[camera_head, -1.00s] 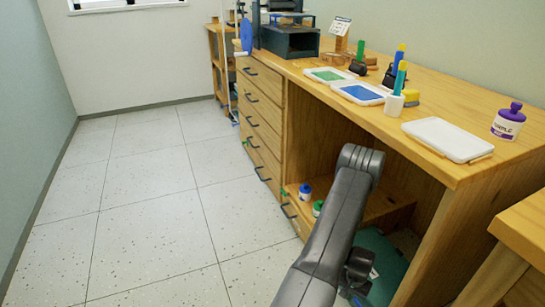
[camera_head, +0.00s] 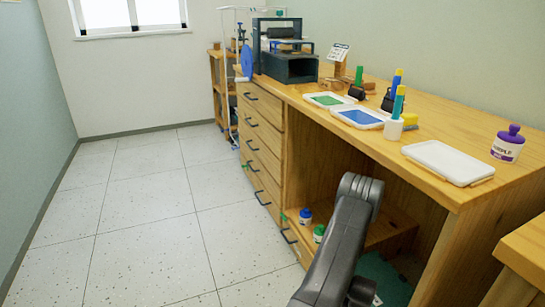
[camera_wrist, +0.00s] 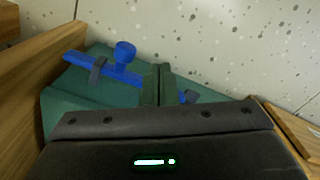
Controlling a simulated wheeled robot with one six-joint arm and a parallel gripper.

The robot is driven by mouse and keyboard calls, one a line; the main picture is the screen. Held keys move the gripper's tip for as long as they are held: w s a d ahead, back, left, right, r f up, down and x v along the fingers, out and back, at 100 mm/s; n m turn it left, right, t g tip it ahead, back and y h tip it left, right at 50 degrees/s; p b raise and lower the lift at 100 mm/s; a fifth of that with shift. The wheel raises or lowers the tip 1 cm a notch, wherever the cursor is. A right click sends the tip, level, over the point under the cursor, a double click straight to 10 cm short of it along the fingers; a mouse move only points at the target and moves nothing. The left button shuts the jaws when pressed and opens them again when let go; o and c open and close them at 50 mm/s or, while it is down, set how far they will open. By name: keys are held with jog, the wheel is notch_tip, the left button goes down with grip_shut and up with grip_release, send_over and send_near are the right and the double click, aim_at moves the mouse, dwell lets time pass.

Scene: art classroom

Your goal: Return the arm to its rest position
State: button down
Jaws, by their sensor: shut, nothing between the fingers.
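My dark grey arm (camera_head: 345,240) rises from the bottom of the head view, bent at its elbow in front of the desk's open bay. My gripper is hidden there. In the wrist view my gripper's two narrow fingers (camera_wrist: 157,85) are shut together with nothing between them. They point over a teal surface (camera_wrist: 70,105) with a blue knobbed part (camera_wrist: 115,65) on it; I cannot tell whether they touch it.
The wooden desk (camera_head: 450,190) carries paint trays (camera_head: 358,116), a white tray (camera_head: 447,162) and a purple-capped jar (camera_head: 508,143). Two small bottles (camera_head: 305,217) stand low in the bay. Drawers (camera_head: 262,140) adjoin it. The speckled floor (camera_head: 140,230) on the left is clear.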

notch_tip(320, 180, down, 4)
jog(key=shift+r+b, duration=0.25)
jog(key=shift+b, duration=0.3)
jog(key=shift+r, duration=0.1)
